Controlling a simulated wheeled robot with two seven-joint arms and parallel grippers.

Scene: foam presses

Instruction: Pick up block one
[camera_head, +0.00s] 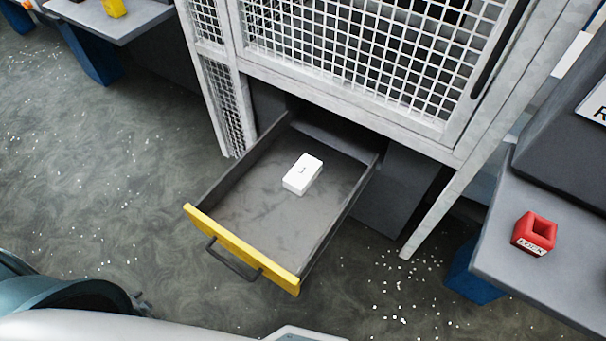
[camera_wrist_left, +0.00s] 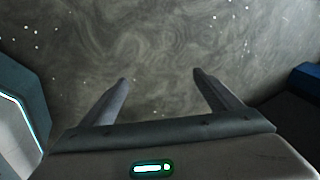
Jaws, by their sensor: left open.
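A white block (camera_head: 302,174) with a dark mark on its top, which looks like a 1, lies in the open drawer (camera_head: 270,220), towards its back. In the left wrist view my left gripper (camera_wrist_left: 160,76) is open and empty, with its two fingers apart over bare floor. In the head view my left arm shows at the lower left, and its fingers are hard to make out there. The gripper is well apart from the drawer and the block. My right gripper is not in view.
The drawer has a yellow front (camera_head: 240,250) with a dark handle (camera_head: 232,259) and sits under a white mesh cage (camera_head: 370,50). A yellow block (camera_head: 114,8) is on the far-left table. The floor left of the drawer is clear apart from white specks.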

